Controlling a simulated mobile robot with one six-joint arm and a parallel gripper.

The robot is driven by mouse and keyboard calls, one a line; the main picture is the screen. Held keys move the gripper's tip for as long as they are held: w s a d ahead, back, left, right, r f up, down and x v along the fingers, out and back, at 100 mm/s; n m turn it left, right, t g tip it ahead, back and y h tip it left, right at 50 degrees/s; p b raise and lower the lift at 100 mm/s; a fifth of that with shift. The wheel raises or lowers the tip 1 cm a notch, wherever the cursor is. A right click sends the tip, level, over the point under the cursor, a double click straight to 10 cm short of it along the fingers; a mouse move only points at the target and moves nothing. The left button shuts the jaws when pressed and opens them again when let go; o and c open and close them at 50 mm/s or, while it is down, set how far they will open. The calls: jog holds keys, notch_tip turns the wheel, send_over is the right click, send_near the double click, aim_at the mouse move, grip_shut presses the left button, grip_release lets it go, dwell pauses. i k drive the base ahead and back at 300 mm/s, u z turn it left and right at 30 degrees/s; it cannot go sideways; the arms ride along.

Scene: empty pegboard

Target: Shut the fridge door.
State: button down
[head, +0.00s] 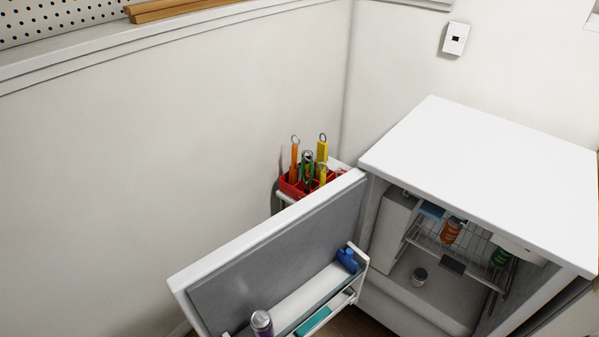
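The white fridge (490,170) stands at the right with its front open. Its door (270,240) stands wide open, swung out to the left from the hinge side next to the fridge's left edge. Door shelves hold a purple can (262,322), a blue item (347,260) and a teal item (313,321). Inside the fridge are a wire shelf (425,238) with an orange can (451,231) and a green can (501,257), and a small dark jar (419,277) lower down. My gripper is not in view.
Behind the door, a red tool caddy (292,188) with several coloured tools sits on a white surface by the wall. A pegboard (60,18) and wooden strips (170,9) are at the upper left. A small white box (455,38) hangs on the back wall.

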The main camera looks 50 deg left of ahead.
aim_at(287, 267)
jog(key=u, duration=1.45)
jog(key=k, duration=0.9)
jog(key=u, duration=0.6)
jog(key=i, duration=0.95)
jog(key=u, duration=0.05)
